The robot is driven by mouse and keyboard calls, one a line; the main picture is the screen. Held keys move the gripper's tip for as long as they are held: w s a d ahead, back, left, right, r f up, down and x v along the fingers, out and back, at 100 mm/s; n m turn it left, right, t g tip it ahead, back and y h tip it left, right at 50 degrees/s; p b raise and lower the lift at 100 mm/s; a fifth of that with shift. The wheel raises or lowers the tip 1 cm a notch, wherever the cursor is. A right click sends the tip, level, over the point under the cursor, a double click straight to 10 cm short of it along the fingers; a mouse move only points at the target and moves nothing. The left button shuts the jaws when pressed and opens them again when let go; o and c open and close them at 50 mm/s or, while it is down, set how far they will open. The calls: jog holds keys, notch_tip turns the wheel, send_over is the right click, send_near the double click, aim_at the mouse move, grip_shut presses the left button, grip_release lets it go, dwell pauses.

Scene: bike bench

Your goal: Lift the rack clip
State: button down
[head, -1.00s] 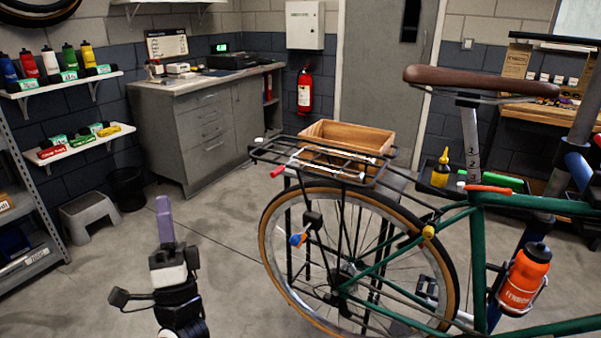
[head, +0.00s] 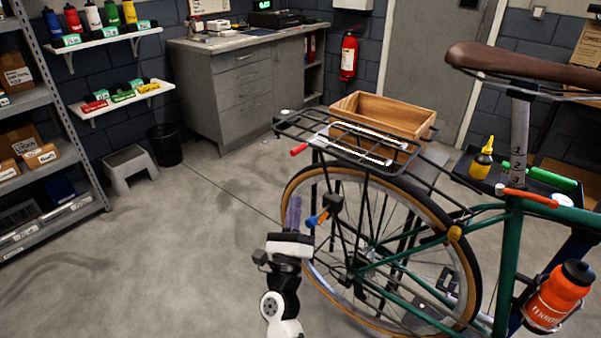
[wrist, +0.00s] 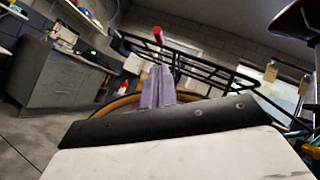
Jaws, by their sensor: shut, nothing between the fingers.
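The rack clip (head: 350,142) lies on top of the black rear rack (head: 425,139), as pale bars with a red tip (head: 299,149) sticking out at the left. In the wrist view the red tip (wrist: 158,36) shows just above my fingertips, with a gap between. My gripper (head: 293,212) has lavender fingers pointing up. In the head view it appears below the red tip, in front of the wheel's left edge. Its fingers (wrist: 158,88) are together and empty. Most of the clip is hidden in the wrist view.
The green bicycle (head: 512,240) and its rear wheel (head: 300,180) stand close on the right. A wooden box (head: 375,118) is behind the rack. A blue-and-orange lever (head: 318,218) is beside my fingers. Open floor (head: 180,260) lies to the left.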

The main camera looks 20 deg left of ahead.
jog(key=p+x, duration=0.1)
jog(key=x, duration=0.9)
jog(key=shift+r, duration=0.1)
jog(key=s+d+r+m+g+h+b, duration=0.1)
jog(key=d+r+m+g+h+b, duration=0.1)
jog(key=r+m+h+b, duration=0.65)
jog(key=d+r+m+g+h+b, duration=0.1)
jog(key=r+m+h+b, duration=0.3)
jog(key=m+h, duration=0.85)
jog(key=s+d+r+m+g+h+b, duration=0.1)
jog(key=s+d+r+m+g+b, duration=0.1)
jog(key=d+m+g, duration=0.4)
jog(key=s+d+r+m+g+b, duration=0.3)
jog(key=d+r+m+g, duration=0.2)
jog(key=m, duration=0.6)
jog(key=shift+d+r+g+h+b, duration=0.35)
jog(key=shift+d+g, duration=0.25)
jog(key=shift+d, duration=0.5)
jog(key=shift+d, duration=0.2)
